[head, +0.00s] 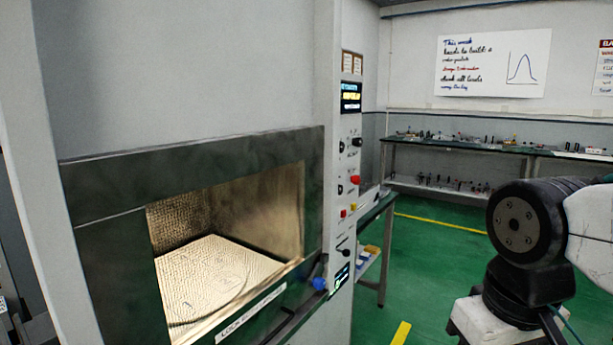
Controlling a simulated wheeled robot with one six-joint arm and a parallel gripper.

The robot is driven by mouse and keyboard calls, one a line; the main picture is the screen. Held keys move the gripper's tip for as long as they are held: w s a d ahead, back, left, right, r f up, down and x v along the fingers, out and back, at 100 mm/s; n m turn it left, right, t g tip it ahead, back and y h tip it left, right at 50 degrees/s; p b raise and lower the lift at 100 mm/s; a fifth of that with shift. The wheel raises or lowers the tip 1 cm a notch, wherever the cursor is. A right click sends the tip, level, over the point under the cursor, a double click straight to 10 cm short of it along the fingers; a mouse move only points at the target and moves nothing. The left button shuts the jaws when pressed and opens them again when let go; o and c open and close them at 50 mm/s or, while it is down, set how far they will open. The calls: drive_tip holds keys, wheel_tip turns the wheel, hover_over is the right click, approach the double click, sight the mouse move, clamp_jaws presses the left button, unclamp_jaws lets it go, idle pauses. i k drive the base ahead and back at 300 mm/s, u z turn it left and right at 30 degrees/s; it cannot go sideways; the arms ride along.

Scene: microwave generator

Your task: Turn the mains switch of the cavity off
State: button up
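The microwave cavity (215,255) is at the left with a dark frame; its front opening shows a lit, mesh-like interior and a pale floor plate. A narrow, light control panel (347,130) runs down its right side. The panel carries displays (351,97), dark knobs (357,142), a red knob (355,181), small red and yellow buttons and a dark lever-like switch (344,252). I cannot tell from the markings which control is the mains switch or how it is set. My gripper is not in view; only part of my arm shows at the right.
A blue knob (319,284) sticks out at the cavity's lower right corner. A side table (376,225) stands just behind the panel. A workbench (455,150) with small items lines the back wall. Green floor (430,265) lies clear between the panel and my arm.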

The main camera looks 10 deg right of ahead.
sight(355, 179)
drive_tip(key=z, duration=0.15)
drive_tip(key=i, duration=1.1)
drive_tip(key=z, duration=0.15)
